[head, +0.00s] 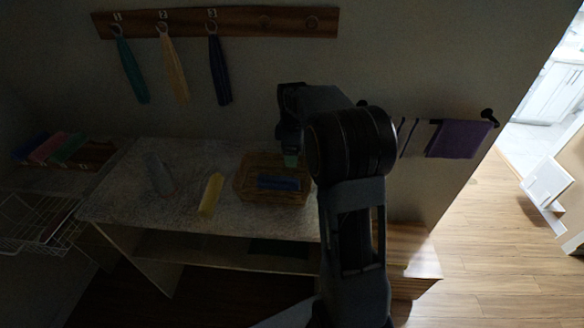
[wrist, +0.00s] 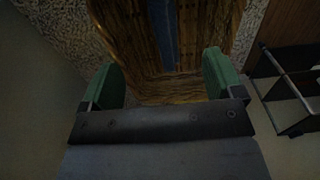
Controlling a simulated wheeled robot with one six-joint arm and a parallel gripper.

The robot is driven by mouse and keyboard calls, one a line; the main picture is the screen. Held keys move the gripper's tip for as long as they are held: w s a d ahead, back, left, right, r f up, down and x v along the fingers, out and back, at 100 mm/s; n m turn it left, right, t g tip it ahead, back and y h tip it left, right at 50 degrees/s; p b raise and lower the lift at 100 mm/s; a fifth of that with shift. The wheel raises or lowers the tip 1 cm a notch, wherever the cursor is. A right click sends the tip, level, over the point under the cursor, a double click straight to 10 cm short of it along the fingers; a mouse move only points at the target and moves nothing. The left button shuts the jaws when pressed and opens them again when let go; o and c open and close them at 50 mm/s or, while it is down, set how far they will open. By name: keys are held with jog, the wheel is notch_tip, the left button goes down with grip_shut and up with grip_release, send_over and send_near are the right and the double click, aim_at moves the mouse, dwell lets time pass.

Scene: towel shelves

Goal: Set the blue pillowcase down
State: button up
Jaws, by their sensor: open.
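The blue pillowcase (head: 278,183) lies folded inside a wicker basket (head: 240,188) on the speckled counter. In the wrist view a blue strip of the pillowcase (wrist: 163,32) shows between the basket's woven walls (wrist: 112,25). My gripper (head: 290,160) is over the back right part of the basket, apart from the pillowcase. In the wrist view my gripper (wrist: 165,78) has its two green fingers wide apart with nothing between them. My arm hides the counter's right end in the head view.
A yellow cloth (head: 211,195) and a grey object (head: 159,174) lie left of the basket on the counter (head: 115,190). Towels hang on a hook board (head: 240,20) above. A purple towel (head: 458,139) hangs on a rail at right. A wire rack (head: 40,225) stands at left.

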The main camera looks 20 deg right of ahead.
jog(key=s+a+r+m+t, duration=0.2)
jog(key=s+a+r+m, duration=0.35)
jog(key=s, duration=0.45)
jog(key=s+a+f+m+t, duration=0.1)
jog(key=s+a+m, duration=0.1)
jog(key=s, duration=0.4)
jog(key=s+a+f+m+t, duration=0.1)
jog(key=s+a+m, duration=0.2)
jog(key=s, duration=0.3)
jog(key=shift+a+f+m, duration=0.15)
jog(key=shift+f+m, duration=0.1)
jog(key=shift+m, duration=0.5)
jog(key=shift+c, duration=0.4)
